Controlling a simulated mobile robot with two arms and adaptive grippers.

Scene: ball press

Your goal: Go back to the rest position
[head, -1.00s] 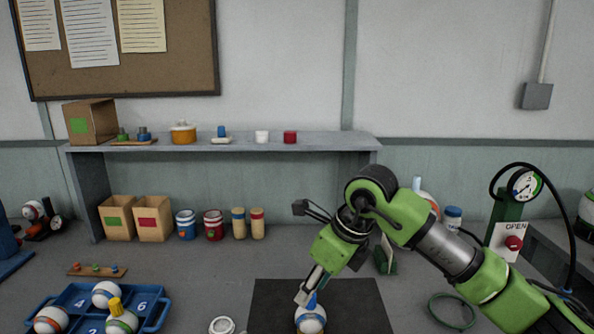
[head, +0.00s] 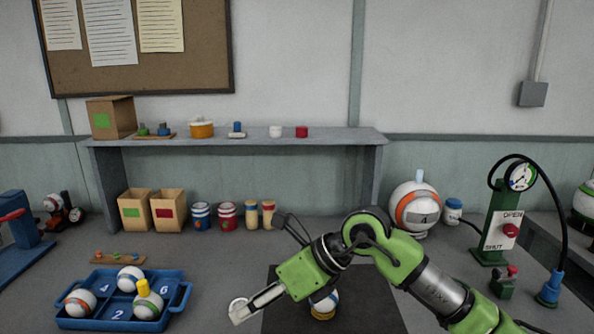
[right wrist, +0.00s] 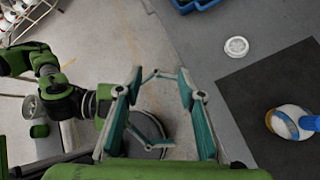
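My right gripper (head: 240,312) reaches left and down across the front of the bench in the head view. In the right wrist view, its two fingers (right wrist: 162,85) stand apart with nothing between them. A white ball with blue and yellow markings (head: 323,308) sits on the dark mat (head: 375,305), partly hidden by my right arm. The right wrist view shows the ball (right wrist: 287,121) with a blue piece (right wrist: 308,124) on it, apart from the fingers. My left gripper does not show.
A blue tray (head: 180,303) with three balls stands at the left. A white round disc (right wrist: 236,47) lies between tray and mat.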

